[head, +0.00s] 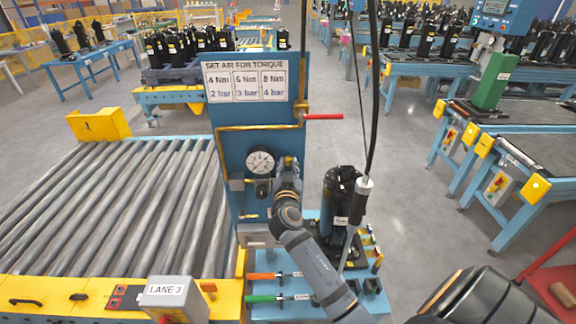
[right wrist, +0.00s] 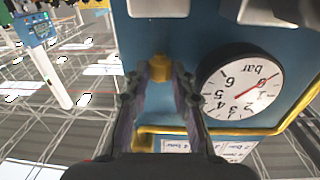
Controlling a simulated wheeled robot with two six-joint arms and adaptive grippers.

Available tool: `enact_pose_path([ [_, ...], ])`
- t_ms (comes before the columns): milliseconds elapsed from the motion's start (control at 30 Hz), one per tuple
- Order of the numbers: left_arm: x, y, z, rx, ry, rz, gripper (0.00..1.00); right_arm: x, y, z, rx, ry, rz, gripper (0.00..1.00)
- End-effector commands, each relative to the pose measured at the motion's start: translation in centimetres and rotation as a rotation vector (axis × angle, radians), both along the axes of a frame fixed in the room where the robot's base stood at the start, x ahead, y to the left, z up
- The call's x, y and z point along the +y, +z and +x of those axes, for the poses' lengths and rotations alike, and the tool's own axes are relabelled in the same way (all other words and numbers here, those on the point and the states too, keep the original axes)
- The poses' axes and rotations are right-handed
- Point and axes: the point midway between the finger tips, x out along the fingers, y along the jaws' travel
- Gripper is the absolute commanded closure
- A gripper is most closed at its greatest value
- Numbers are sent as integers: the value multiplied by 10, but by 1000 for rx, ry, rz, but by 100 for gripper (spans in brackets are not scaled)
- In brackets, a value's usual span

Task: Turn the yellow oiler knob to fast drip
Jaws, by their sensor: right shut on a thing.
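The yellow oiler knob (right wrist: 160,67) shows in the right wrist view against the blue panel, between the fingertips of my right gripper (right wrist: 159,82). The gripper is shut on the knob, and the fingers hide its sides. In the head view my right gripper (head: 287,178) reaches up to the blue panel (head: 233,140), just right of the gauge, and largely hides the knob. Any drip marking or pointer on the knob cannot be made out. My left gripper is in neither view.
A round white pressure gauge (head: 260,162) sits beside the gripper. A red-handled valve (head: 322,117) is above right. A black compressor (head: 340,205) and a hanging tool (head: 361,198) stand close right of my arm. A roller conveyor (head: 120,205) lies left.

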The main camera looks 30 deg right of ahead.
Motion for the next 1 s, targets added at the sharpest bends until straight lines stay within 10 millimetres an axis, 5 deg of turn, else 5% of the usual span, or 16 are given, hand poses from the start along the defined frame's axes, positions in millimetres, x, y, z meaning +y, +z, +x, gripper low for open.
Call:
enact_pose_path([
  [367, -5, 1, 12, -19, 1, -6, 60, -2, 0, -1, 1, 58, -2, 100],
  [1000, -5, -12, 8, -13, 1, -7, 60, -11, -1, -4, 3, 459, -5, 100],
])
